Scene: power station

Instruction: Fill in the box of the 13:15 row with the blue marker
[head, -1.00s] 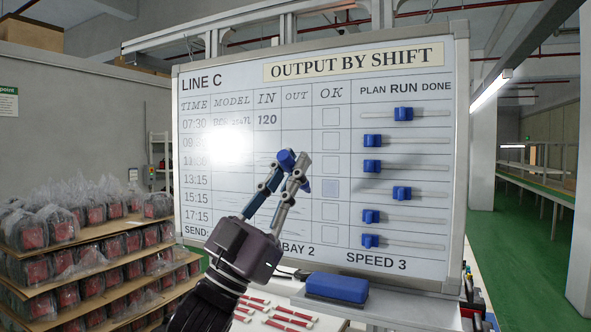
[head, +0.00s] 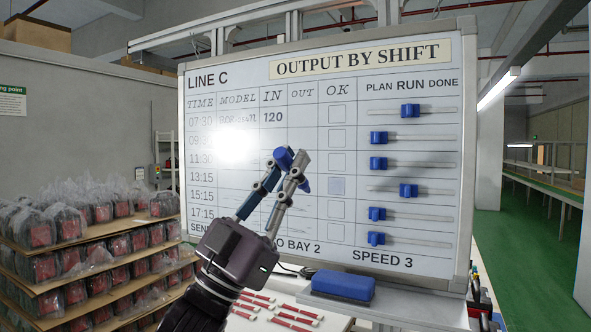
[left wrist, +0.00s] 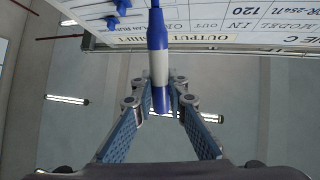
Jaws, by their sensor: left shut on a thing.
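The whiteboard (head: 240,180) stands ahead with rows of times and an OK column. The OK box of the 13:15 row (head: 337,185) has a pale blue-grey tint, while the other OK boxes look white. My left gripper (head: 293,167) is in front of the board, left of that box. It is shut on the blue marker (head: 284,157), whose blue tip end points down and right. I cannot tell whether the tip touches the board. In the left wrist view the marker (left wrist: 158,60), blue with a white band, sits between the fingers (left wrist: 160,88). My right gripper is not seen.
A blue eraser (head: 341,286) lies on the ledge under the board. Blue sliders (head: 409,190) sit on the board's right. Red-and-white items (head: 290,318) lie on a table below. Shelves of bagged goods (head: 70,250) stand at left; green floor (head: 530,260) is open at right.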

